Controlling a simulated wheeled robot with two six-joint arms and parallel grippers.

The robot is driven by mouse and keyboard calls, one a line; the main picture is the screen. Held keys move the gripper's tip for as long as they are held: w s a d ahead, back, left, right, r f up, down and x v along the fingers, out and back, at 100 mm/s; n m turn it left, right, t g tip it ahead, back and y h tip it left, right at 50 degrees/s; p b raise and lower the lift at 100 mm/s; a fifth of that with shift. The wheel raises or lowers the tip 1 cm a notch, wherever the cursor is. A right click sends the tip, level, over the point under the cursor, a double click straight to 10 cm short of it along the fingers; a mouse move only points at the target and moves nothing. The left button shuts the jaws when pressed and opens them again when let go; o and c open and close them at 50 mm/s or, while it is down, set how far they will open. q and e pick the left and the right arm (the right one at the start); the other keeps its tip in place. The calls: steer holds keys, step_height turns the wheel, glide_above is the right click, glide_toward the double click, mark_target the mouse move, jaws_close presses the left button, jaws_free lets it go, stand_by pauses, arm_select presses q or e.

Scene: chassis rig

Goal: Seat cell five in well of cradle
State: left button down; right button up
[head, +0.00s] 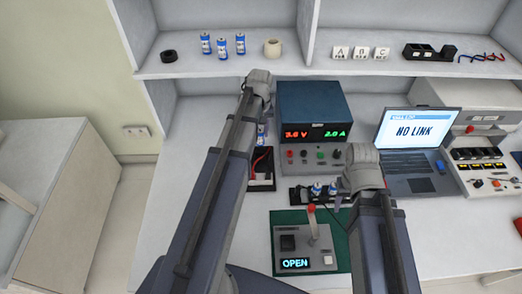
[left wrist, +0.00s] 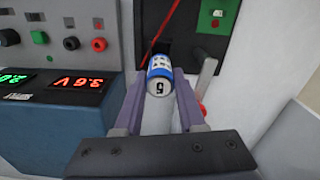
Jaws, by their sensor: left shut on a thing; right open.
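Cell five (left wrist: 160,76) is a blue and white cylinder with a "5" on its pale end, held between the fingers of my left gripper (left wrist: 160,105). In the head view a blue bit of the cell (head: 262,133) shows beside my left arm, which hides most of the left gripper. Beyond the cell is a dark recessed unit with a red wire (left wrist: 193,30), seemingly the cradle (head: 263,182); I cannot tell whether the cell touches it. My right gripper (head: 350,187) is by the black rack; its fingers are mostly hidden.
A black rack with blue cells (head: 318,190) lies left of my right gripper. A power supply (head: 312,105) and a laptop (head: 412,135) stand behind. A grey unit reading OPEN (head: 315,262) with a red-tipped lever sits in front. Several cells (head: 222,45) stand on the shelf.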

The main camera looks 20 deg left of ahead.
mark_target(260, 145)
arm_select(q)
steer(key=shift+f+b, duration=3.35)
steer(key=shift+f, duration=0.55)
arm_select(e)
steer(key=shift+f, duration=3.95)
arm_select(q)
steer(key=shift+f, duration=0.2)
arm_select(e)
steer(key=shift+f, duration=0.2)
arm_select(q)
steer(key=c, duration=0.5)
jaws_free()
arm_select(e)
steer(key=shift+r, duration=0.1)
arm_select(q)
steer(key=shift+r, duration=0.2)
arm_select(e)
steer(key=shift+r, duration=0.15)
